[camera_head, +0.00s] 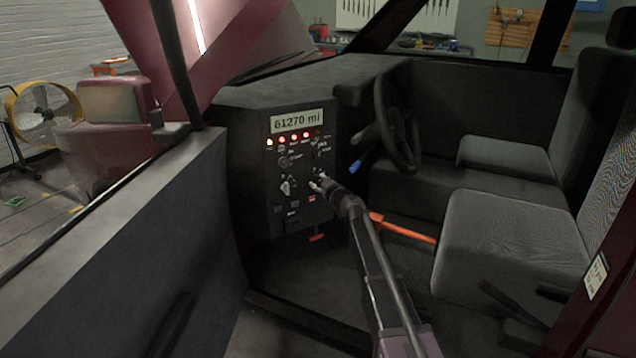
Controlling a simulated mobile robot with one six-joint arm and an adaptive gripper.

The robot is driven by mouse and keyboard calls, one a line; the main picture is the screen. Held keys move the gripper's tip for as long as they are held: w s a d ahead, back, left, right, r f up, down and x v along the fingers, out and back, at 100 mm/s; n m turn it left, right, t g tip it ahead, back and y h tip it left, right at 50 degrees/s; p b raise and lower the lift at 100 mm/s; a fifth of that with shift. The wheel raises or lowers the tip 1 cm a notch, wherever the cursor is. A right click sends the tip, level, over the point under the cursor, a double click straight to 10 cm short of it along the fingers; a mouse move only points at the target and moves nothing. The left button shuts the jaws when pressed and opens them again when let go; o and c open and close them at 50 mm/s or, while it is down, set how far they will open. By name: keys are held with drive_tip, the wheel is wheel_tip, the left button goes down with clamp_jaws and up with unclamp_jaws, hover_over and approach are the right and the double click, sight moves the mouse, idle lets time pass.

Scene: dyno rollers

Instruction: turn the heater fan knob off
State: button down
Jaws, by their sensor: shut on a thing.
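The control panel (298,217) stands upright on the dash inside the vehicle, below a display reading 61270 mi. My arm reaches in from the lower right, and my gripper (317,184) is at the panel's right side, shut on a small dark knob (319,174). The gripper hides most of this knob, so its setting cannot be read. Two other knobs sit to the left of the gripper: an upper one (285,162) and a lower one with a light pointer (287,187). The labels are too small to tell which knob is the heater fan.
A steering wheel (409,126) and a blue-tipped lever (355,167) are right of the panel. An orange lever (405,229) lies low behind my arm. Grey seats (512,246) stand at right. The open door (150,240) fills the left.

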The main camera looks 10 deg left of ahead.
drive_tip(key=n, duration=0.4)
drive_tip(key=shift+w+n, duration=0.15)
drive_tip(key=shift+n, duration=0.15)
drive_tip(key=n, duration=0.3)
drive_tip(key=shift+n, duration=0.3)
drive_tip(key=n, duration=0.3)
drive_tip(key=shift+h, duration=0.4)
drive_tip(key=shift+r+n, duration=0.1)
drive_tip(key=shift+n, duration=1.9)
drive_tip(key=shift+c, duration=1.3)
unclamp_jaws()
drive_tip(key=shift+m, duration=0.4)
